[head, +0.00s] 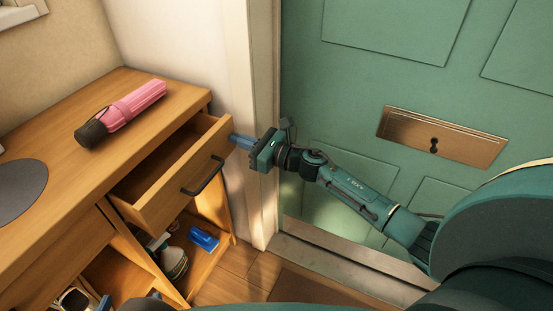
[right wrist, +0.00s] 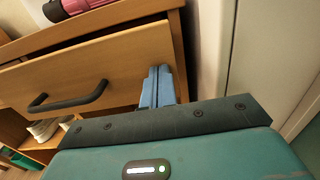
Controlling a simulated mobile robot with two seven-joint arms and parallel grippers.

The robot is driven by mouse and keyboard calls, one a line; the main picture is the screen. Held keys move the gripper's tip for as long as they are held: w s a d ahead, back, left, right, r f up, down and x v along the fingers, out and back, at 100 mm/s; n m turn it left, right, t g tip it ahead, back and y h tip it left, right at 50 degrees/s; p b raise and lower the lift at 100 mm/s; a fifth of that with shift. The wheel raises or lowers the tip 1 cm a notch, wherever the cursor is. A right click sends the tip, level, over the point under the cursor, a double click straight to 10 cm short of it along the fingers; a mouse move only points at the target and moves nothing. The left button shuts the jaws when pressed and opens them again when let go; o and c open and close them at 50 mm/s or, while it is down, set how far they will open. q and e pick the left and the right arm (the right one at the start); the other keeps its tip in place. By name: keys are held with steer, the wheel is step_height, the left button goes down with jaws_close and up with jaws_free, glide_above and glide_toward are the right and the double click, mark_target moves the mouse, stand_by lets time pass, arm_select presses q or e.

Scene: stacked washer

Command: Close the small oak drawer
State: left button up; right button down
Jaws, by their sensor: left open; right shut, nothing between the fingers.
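The small oak drawer (head: 175,172) is pulled out from the oak cabinet, below its top at the right end. Its front has a dark bar handle (head: 203,176) and also shows in the right wrist view (right wrist: 125,77). My right gripper (head: 234,139) is shut and empty, its blue fingers at the right end of the drawer front. In the right wrist view the fingers (right wrist: 157,88) overlap that end; I cannot tell whether they touch it. My left gripper (head: 131,299) is open, low at the bottom edge, mostly cut off.
A pink umbrella (head: 122,113) and a grey round mat (head: 20,190) lie on the cabinet top (head: 60,130).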

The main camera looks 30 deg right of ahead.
mark_target(207, 127)
steer(key=b+x, duration=0.2)
steer(key=x, duration=0.4)
steer(key=shift+f, duration=0.2)
steer(key=b+x, duration=0.2)
steer(key=x, duration=0.1)
steer(key=shift+w+a+r, duration=0.1)
steer(key=shift+w+a, duration=0.15)
steer(key=shift+w, duration=0.05)
arm_select(q)
steer(key=shift+w+d+f+m+t+h, duration=0.5)
steer(key=shift+w+d+f+m+t, duration=0.3)
steer(key=shift+f+m+t, duration=0.15)
arm_select(e)
steer(key=shift+w+r, duration=0.1)
steer(key=shift+r, duration=0.2)
steer(key=shift+r, duration=0.15)
